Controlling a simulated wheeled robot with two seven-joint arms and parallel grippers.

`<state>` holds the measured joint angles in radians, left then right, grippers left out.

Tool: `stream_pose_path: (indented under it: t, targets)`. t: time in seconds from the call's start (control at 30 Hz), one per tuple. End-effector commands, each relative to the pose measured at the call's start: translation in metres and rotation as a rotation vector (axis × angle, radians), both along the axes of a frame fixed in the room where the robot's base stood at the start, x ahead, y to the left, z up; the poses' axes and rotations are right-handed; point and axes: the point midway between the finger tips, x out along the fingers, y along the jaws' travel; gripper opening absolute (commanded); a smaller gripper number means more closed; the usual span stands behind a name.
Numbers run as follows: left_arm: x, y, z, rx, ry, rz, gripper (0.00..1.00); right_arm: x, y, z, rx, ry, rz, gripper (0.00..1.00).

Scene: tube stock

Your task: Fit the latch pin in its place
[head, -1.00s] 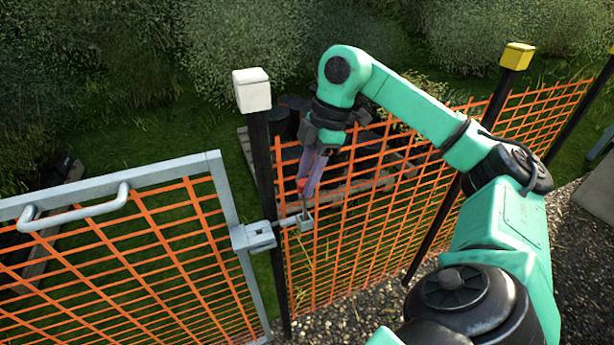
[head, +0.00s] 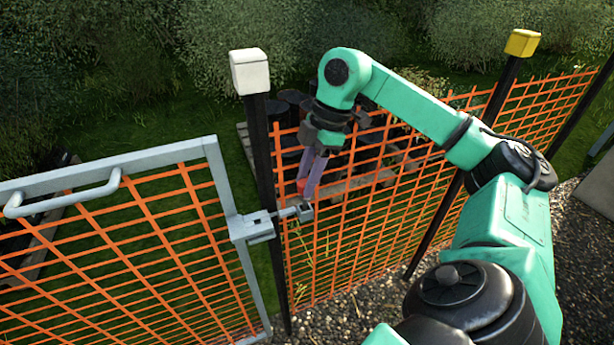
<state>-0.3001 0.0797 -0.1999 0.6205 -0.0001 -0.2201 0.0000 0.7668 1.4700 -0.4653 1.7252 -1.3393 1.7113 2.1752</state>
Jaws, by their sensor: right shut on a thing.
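The latch pin (head: 302,186) appears to be the small red piece at the tips of my right gripper (head: 308,186). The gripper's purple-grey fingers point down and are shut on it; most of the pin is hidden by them. Just below the fingertips is a small grey bracket (head: 306,212) beside the dark post. A grey latch box (head: 252,227) sits on the gate's edge, with a short bar (head: 286,212) reaching from it towards the bracket. I cannot tell whether the pin touches the bracket. My left gripper is out of view.
The grey-framed gate (head: 110,170) with orange mesh and a handle (head: 65,196) fills the left. A white-capped post (head: 250,72) stands close left of my right gripper. Orange mesh fence (head: 400,215) runs right to a yellow-capped post (head: 522,42). Gravel lies in front.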

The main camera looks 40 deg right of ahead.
Motion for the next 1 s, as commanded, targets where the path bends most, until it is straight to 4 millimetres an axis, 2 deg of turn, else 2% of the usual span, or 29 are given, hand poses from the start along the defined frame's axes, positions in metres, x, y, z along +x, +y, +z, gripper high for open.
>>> stream_pose_path:
  t: [0.5,0.73,0.77,0.83,0.87,1.0]
  targets:
    - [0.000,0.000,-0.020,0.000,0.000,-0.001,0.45,0.000,0.000,-0.028,0.000,0.000,0.001,0.00]
    - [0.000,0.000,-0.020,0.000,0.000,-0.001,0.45,0.000,0.000,-0.028,0.000,0.000,0.001,0.00]
    - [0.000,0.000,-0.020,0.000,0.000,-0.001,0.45,0.000,0.000,-0.028,0.000,0.000,0.001,0.39]
    - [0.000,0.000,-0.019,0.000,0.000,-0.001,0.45,0.000,0.000,-0.028,0.000,0.000,0.001,0.66]
    - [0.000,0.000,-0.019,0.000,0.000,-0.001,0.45,0.000,0.000,-0.028,0.000,0.000,0.001,0.71]
    - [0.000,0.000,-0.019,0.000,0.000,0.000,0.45,0.000,0.000,-0.028,0.000,0.000,0.001,0.71]
